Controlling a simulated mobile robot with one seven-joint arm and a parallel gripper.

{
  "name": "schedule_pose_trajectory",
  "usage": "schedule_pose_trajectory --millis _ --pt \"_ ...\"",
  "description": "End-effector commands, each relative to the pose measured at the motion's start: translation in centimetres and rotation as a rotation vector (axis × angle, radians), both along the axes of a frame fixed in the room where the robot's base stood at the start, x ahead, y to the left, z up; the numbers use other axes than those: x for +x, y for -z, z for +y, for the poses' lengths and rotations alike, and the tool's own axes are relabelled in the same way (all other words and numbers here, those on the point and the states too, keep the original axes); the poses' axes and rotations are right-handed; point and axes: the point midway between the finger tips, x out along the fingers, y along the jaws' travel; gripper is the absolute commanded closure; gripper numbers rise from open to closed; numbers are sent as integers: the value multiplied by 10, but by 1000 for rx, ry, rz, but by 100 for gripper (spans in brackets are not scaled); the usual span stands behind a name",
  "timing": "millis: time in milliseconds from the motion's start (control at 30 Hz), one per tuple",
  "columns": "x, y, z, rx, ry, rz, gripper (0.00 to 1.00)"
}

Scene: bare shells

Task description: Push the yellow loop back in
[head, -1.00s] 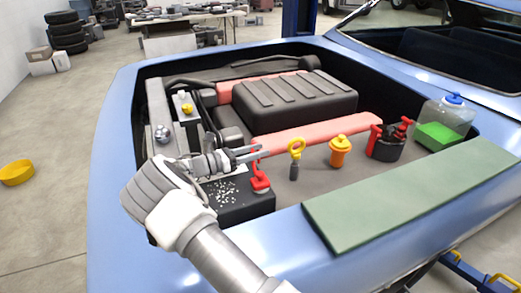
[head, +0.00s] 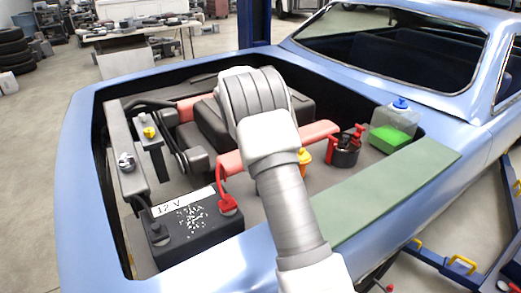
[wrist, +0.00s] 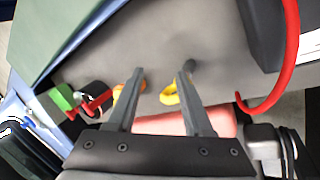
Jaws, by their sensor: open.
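The yellow loop (wrist: 169,94) shows in the wrist view between my finger lines, close to the right finger and partly hidden by it. I cannot tell whether they touch. My gripper (wrist: 161,72) is open, with its two fingers apart and nothing clearly held between them. In the head view my own arm covers the loop and my fingers. The orange-yellow cap (head: 304,157) shows just right of my arm in the head view; in the wrist view it (wrist: 128,92) is partly behind the left finger.
The black battery (head: 195,228) with a red cable (head: 222,185) stands left of my arm. A black reservoir with red clips (head: 346,150) and a green fluid tank (head: 393,127) stand to the right. A green mat (head: 390,195) lies over the front edge.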

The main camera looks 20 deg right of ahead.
Motion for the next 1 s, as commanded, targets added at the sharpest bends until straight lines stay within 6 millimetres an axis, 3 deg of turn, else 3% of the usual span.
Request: schedule_pose_trajectory --millis 33,300,500,600,733,1000 --pt "2 -19 -6 46 114 -69 49" --pt "16 -96 -21 292 712 -353 49" --pt "21 -129 -27 391 941 -435 49" --pt "22 -131 -27 407 978 -444 49" --pt "24 -118 -26 408 984 -442 49" --pt "34 -64 -25 406 981 -440 49"
